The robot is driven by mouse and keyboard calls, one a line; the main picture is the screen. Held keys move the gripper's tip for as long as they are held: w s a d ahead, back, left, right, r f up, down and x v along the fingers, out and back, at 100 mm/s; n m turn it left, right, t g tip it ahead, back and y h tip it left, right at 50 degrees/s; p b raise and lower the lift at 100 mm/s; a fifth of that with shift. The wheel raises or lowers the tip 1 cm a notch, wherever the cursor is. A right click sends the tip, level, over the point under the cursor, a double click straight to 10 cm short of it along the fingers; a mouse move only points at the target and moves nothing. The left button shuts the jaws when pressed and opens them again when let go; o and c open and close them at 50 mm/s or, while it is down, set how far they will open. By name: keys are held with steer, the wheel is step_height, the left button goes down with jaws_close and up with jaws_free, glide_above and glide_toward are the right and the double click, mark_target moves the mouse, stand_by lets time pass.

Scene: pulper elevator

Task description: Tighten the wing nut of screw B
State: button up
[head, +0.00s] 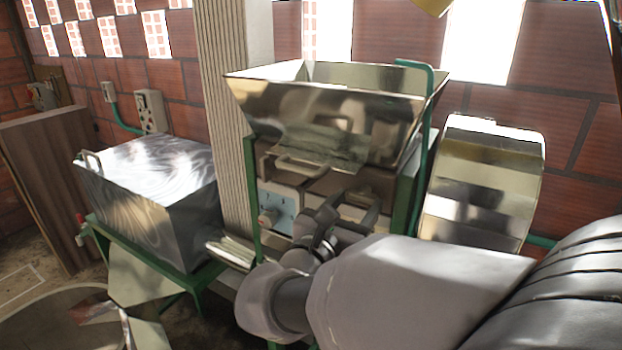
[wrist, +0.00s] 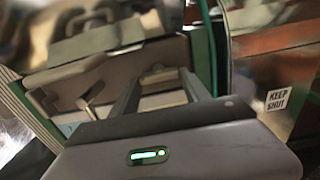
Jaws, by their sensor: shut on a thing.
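My gripper (head: 350,200) reaches to the front of the green-framed pulper, below its metal hopper (head: 320,115). In the wrist view its two fingers (wrist: 157,78) stand a little apart, shut on a small part at the machine's front, which looks like a wing nut. The part is mostly hidden at the fingertips, and no letter B is legible. A small metal lever-like piece (wrist: 91,97), perhaps another wing nut, shows left of the fingers.
A green post (wrist: 219,60) rises just right of the fingers. A metal box (head: 150,190) on a green stand is at left.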

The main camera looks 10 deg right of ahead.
steer(key=shift+b, duration=0.4)
steer(key=m+b, duration=0.6)
steer(key=b, duration=0.3)
steer(key=m+b, duration=0.6)
steer(key=b, duration=0.3)
steer(key=shift+w+a+f+m, duration=0.1)
steer(key=shift+w+a+m, duration=0.1)
steer(key=shift+m, duration=0.2)
steer(key=m+b, duration=0.1)
steer(key=b, duration=0.1)
steer(key=m+b, duration=0.2)
steer(key=shift+r, duration=0.25)
steer(key=shift+r+m, duration=0.1)
steer(key=shift+m, duration=0.2)
steer(key=o, duration=1.4)
steer(key=shift+r, duration=0.1)
